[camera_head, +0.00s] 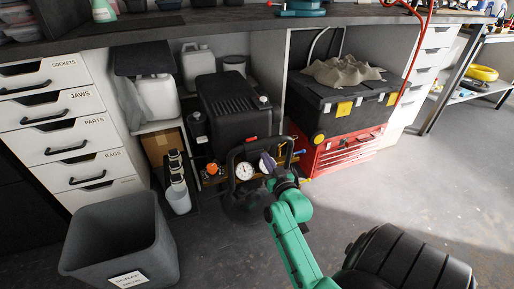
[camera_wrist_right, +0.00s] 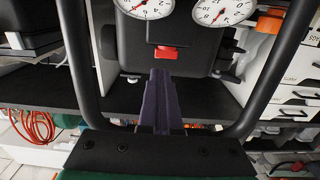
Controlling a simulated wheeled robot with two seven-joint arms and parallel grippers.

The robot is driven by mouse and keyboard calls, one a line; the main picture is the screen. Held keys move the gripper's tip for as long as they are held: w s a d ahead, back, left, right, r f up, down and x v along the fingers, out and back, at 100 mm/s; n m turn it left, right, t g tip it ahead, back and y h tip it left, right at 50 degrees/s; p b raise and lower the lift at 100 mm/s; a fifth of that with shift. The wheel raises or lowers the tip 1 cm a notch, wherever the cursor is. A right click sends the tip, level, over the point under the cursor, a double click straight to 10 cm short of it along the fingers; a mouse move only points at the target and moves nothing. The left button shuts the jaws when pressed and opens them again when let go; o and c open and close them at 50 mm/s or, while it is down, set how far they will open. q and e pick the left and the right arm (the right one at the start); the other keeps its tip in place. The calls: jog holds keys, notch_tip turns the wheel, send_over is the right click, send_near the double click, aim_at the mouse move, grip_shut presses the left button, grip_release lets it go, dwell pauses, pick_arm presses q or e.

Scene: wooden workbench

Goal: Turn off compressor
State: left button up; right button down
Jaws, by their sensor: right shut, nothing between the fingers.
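The black compressor (camera_head: 235,108) stands on the floor under the workbench, with a looped handle and two round white gauges (camera_head: 244,171) at its front. My right gripper (camera_head: 268,161) is in front of the gauges, within the handle's outline in the picture. In the right wrist view its purple fingers (camera_wrist_right: 160,76) are shut and empty. Their tips lie just below a red switch (camera_wrist_right: 166,52) on the compressor's dark panel; whether they touch it I cannot tell. The gauges (camera_wrist_right: 223,10) show above, and the black handle bars (camera_wrist_right: 82,60) run on both sides. My left gripper is out of view.
A grey scrap bin (camera_head: 113,238) stands at the front left, beside white drawers (camera_head: 68,148). A red tool chest (camera_head: 345,152) under a black toolbox (camera_head: 338,108) is right of the compressor.

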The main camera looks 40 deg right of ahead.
aim_at(258, 150)
jog(key=b+x, duration=0.1)
jog(key=x, duration=0.3)
jog(key=shift+f, duration=0.1)
jog(key=x, duration=0.3)
jog(key=shift+w+d+b, duration=0.15)
jog(key=shift+w+b, duration=0.15)
jog(key=shift+b, duration=0.1)
jog(key=shift+w+d, duration=0.1)
jog(key=shift+w, duration=0.15)
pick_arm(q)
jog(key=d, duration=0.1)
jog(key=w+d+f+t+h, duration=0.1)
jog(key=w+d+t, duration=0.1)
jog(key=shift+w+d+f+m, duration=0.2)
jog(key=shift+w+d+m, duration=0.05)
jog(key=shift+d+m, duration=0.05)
